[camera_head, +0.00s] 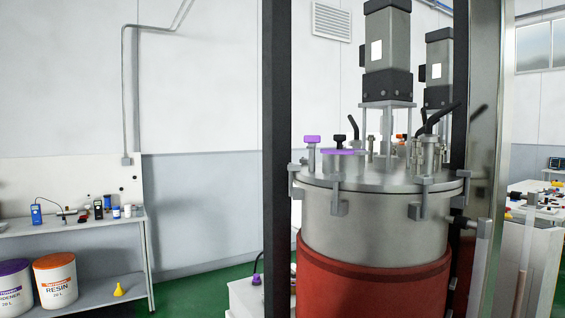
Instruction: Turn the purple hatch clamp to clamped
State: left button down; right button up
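A steel vessel (345,225) with a flat lid (375,178) and a red band around its lower part stands right of centre. On the left of the lid is a purple-topped knob (312,139) on a short upright metal post. Just right of it, a low hatch (341,163) has a purple top piece (341,152). A black knob (339,139) shows just behind it. I cannot tell which purple part is the clamp, or whether it is clamped. Neither of my grippers is in view.
Dark upright posts (276,150) stand in front of and beside the vessel. Motors (387,50) rise above the lid, with black levers (440,118) at its right. A bench (80,228) with small tools stands at the left, with resin and hardener buckets (55,280) below.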

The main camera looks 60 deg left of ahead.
aim_at(312, 140)
jog(key=u, duration=1.85)
jog(key=i+j+z, duration=0.15)
jog(key=z, duration=0.55)
jog(key=i+j+z, duration=0.2)
jog(key=j, duration=0.15)
jog(key=i+j+z, duration=0.15)
jog(key=j, duration=0.25)
jog(key=i+j+z, duration=0.1)
jog(key=j, duration=0.35)
jog(key=i+j+z, duration=0.1)
jog(key=j, duration=0.35)
jog(key=i+j+z, duration=0.1)
jog(key=j, duration=0.35)
jog(key=j+z, duration=0.8)
